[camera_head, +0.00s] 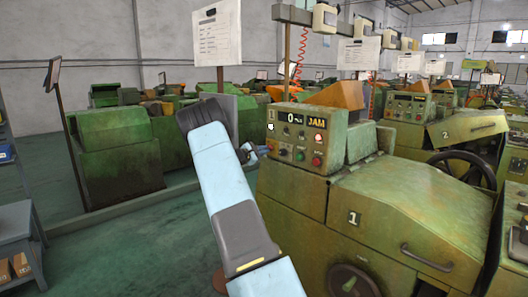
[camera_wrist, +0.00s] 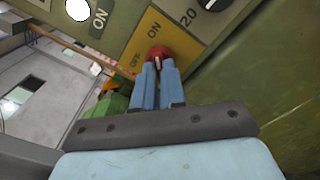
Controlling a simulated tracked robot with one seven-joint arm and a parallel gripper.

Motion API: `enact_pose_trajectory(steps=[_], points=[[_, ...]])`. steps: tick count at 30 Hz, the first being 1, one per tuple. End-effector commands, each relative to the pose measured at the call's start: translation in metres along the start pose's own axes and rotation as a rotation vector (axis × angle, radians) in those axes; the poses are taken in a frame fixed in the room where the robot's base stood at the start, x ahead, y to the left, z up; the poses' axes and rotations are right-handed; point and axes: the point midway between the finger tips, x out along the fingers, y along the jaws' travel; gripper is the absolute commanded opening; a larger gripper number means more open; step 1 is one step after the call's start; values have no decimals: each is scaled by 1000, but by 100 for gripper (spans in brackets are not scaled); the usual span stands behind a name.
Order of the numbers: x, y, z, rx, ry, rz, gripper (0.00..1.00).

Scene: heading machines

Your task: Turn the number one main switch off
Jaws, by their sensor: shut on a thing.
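The main switch is a red rotary knob (camera_wrist: 158,50) on a yellow plate (camera_wrist: 150,32) marked OFF and ON in the wrist view. My gripper (camera_wrist: 158,68) has its two blue fingers closed on the knob, with a pale mark showing between the tips. The knob's exact pointing is hard to read. In the head view, my gripper (camera_head: 252,151) is at the left side of the green control box (camera_head: 300,140) of machine number 1. The switch itself is hidden in that view.
The box's front has buttons and a display (camera_head: 305,119) reading 0 and JAM. Machine 1's body (camera_head: 370,215) carries a handle and handwheel. Machine 2 (camera_head: 465,130) stands behind at right. A shelf unit (camera_head: 18,240) is at far left.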

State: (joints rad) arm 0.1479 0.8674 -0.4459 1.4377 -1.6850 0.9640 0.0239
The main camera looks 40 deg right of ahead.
Motion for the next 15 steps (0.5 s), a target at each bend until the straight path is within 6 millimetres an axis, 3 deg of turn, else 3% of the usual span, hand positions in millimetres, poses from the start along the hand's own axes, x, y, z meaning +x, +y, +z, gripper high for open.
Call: enact_pose_trajectory(steps=[8,15], points=[[0,0,3,-32,-5,1,0],[-4,1,2,-161,-5,3,0]])
